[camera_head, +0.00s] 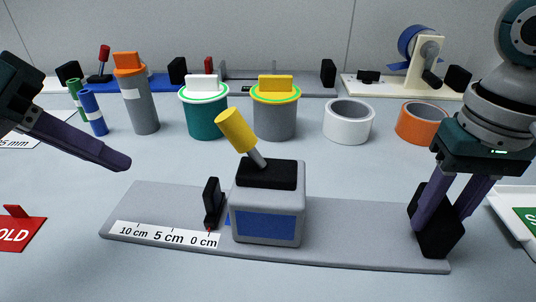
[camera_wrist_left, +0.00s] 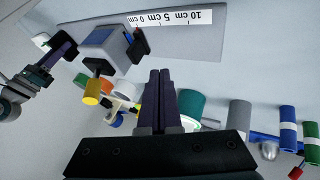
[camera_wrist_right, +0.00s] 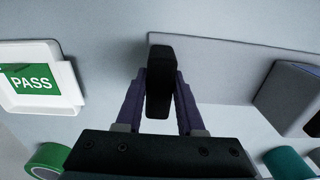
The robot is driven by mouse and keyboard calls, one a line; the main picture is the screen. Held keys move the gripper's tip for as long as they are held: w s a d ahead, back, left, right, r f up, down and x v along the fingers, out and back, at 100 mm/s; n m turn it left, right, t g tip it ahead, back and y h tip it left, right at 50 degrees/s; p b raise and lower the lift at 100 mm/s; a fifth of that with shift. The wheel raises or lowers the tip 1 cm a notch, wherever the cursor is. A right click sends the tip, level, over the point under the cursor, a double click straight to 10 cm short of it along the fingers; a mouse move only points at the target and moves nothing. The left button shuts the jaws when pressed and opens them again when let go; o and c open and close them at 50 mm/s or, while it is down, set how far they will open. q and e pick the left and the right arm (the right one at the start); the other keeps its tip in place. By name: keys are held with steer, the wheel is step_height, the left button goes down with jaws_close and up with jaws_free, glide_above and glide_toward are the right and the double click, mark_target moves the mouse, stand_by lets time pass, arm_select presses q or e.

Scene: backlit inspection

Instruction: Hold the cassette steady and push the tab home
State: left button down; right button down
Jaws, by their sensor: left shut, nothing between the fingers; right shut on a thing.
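A grey box with a blue front panel (camera_head: 266,226) sits on a long grey base plate (camera_head: 350,250). A yellow-ended lever (camera_head: 236,130) leans up-left from its black top. A small upright black tab (camera_head: 211,203) stands just left of the box, by the 0 cm end of a scale strip (camera_head: 165,236). Which part is the cassette is not clear. My right gripper (camera_head: 438,212) is shut on the black block (camera_head: 440,240) at the plate's right end, also seen in the right wrist view (camera_wrist_right: 159,75). My left gripper (camera_head: 122,162) is shut and empty, above and left of the plate.
Behind the plate stand a teal canister (camera_head: 206,118), a grey canister (camera_head: 275,120), a white ring (camera_head: 348,121) and an orange ring (camera_head: 422,122). A red sign (camera_head: 20,234) lies at left, a white PASS tray (camera_wrist_right: 40,85) at right. Table between left gripper and plate is clear.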

arm_select(q)
steer(key=v, duration=0.2)
steer(key=shift+s+a+r, duration=0.1)
steer(key=shift+a+r, duration=0.05)
steer(key=shift+r, duration=0.1)
arm_select(e)
steer(key=shift+c, duration=2.2)
jaws_free()
